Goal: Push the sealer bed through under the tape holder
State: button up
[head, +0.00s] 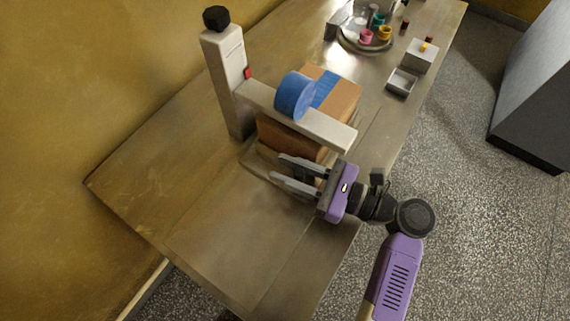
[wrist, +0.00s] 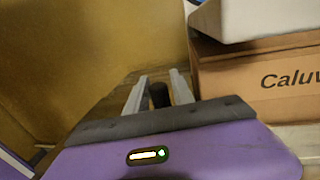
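The sealer bed (head: 258,172) is a flat pale plate on the table, carrying a cardboard box (head: 340,98). The box sits under the tape holder (head: 325,129), a pale crossbar with a blue tape roll (head: 294,95). Box shows on both sides of the crossbar, with blue tape on top of the far part. My gripper (head: 279,168) is open at the bed's near end, fingers pointing left. In the wrist view a dark upright peg (wrist: 159,95) stands between the fingers, apparently with small gaps. The box (wrist: 262,82) shows at right, its lettering cut off.
A pale post (head: 228,80) with a black knob carries the crossbar. A round tray (head: 346,40) with small coloured cups, a white box (head: 418,55) and a small open tray (head: 401,82) are at the table's far end. The near table is clear.

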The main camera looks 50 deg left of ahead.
jog(key=shift+s+a, duration=0.1)
jog(key=shift+a, duration=0.2)
grip_shut()
dwell(1.3)
